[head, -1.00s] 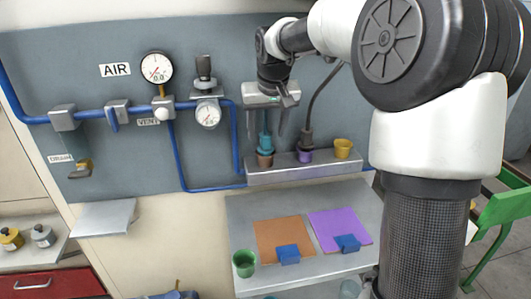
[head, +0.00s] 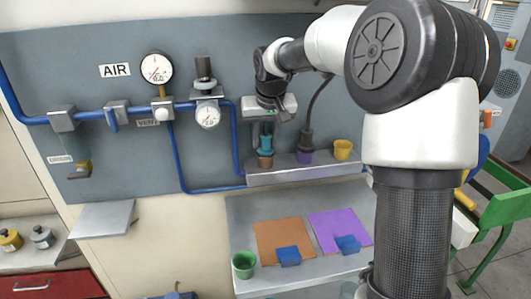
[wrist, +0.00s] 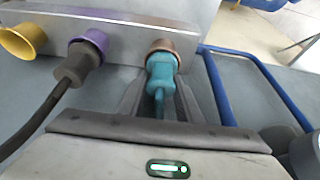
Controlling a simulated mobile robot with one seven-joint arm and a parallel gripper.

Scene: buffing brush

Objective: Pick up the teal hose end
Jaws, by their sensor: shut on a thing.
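The teal hose end (head: 265,144) stands upright in a copper-coloured socket (head: 265,162) on the grey wall ledge. In the wrist view the teal hose end (wrist: 161,76) sits between my two fingers, with its tip at the copper socket (wrist: 162,46). My gripper (head: 265,138) is shut on the teal hose end from above. In the wrist view my gripper (wrist: 160,100) has one finger on each side of it. The part of the teal end inside the socket is hidden.
A dark hose end stands in a purple socket (head: 304,157) close to the right, its hose (head: 318,103) arching up. A yellow cup (head: 342,149) is further right on the ledge (head: 300,172). A blue pipe (head: 238,145) runs just left. Below is a table with orange and purple mats.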

